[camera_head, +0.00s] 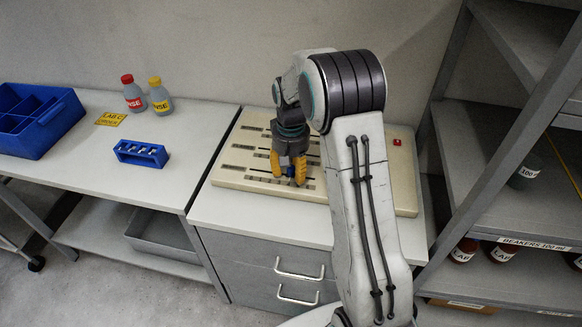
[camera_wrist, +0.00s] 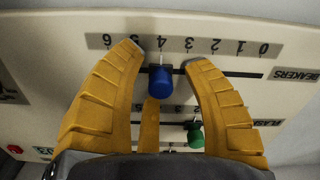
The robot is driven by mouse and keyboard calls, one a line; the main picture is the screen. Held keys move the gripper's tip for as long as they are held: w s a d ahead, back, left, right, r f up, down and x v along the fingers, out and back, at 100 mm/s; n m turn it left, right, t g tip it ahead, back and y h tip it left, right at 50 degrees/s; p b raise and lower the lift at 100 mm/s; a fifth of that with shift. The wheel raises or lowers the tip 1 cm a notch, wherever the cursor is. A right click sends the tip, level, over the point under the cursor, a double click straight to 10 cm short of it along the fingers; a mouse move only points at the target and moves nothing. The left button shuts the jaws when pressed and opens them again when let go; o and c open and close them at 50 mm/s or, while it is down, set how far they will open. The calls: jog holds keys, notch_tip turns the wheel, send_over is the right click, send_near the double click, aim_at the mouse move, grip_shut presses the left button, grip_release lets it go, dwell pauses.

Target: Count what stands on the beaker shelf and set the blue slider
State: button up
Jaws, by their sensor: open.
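The blue slider (camera_wrist: 160,85) sits in the top slot of the cream panel (camera_head: 235,172), near the 4 mark of an upside-down scale (camera_wrist: 180,45) in the wrist view. The label BEAKERS (camera_wrist: 294,75) is at the end of that slot. My gripper (camera_wrist: 163,55) is open, with yellow fingers on both sides of the blue slider; whether they touch it is unclear. In the head view my gripper (camera_head: 290,172) is low over the panel. On the shelf labelled BEAKERS 100 ml (camera_head: 535,243), one beaker (camera_head: 525,172) shows; posts and the picture edge hide part of this shelf.
A green slider (camera_wrist: 195,135) lies in the neighbouring slot. Several bottles with red contents (camera_head: 463,250) stand on the shelf below. A blue rack (camera_head: 141,153), two wash bottles (camera_head: 133,95) and a blue bin (camera_head: 38,120) are on the left bench. A red button (camera_head: 397,142) is on the panel.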

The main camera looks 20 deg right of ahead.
notch_tip(320, 180, up, 12)
dwell(0.6)
dwell(0.5)
jog(key=n, duration=0.1)
send_over(292, 179)
notch_tip(292, 179, down, 4)
jog(key=shift+f, duration=0.2)
jog(key=s+a+r+n, duration=0.1)
jog(key=s+a, duration=0.1)
jog(key=s, duration=0.9)
jog(key=s+a+n, duration=0.1)
jog(key=s+a, duration=0.1)
jog(key=s, duration=1)
jog(key=shift+s+a+r+t+p, duration=0.2)
jog(key=shift+s+r+t, duration=0.25)
jog(key=shift+r, duration=0.45)
jog(key=shift+s+a+r+t+p, duration=0.1)
jog(key=shift+s+a+r+t, duration=0.1)
jog(key=shift+r+t, duration=0.6)
jog(key=shift+s+a+r+t+p, duration=0.2)
jog(key=shift+s+r+t, duration=0.2)
jog(key=shift+r, duration=0.55)
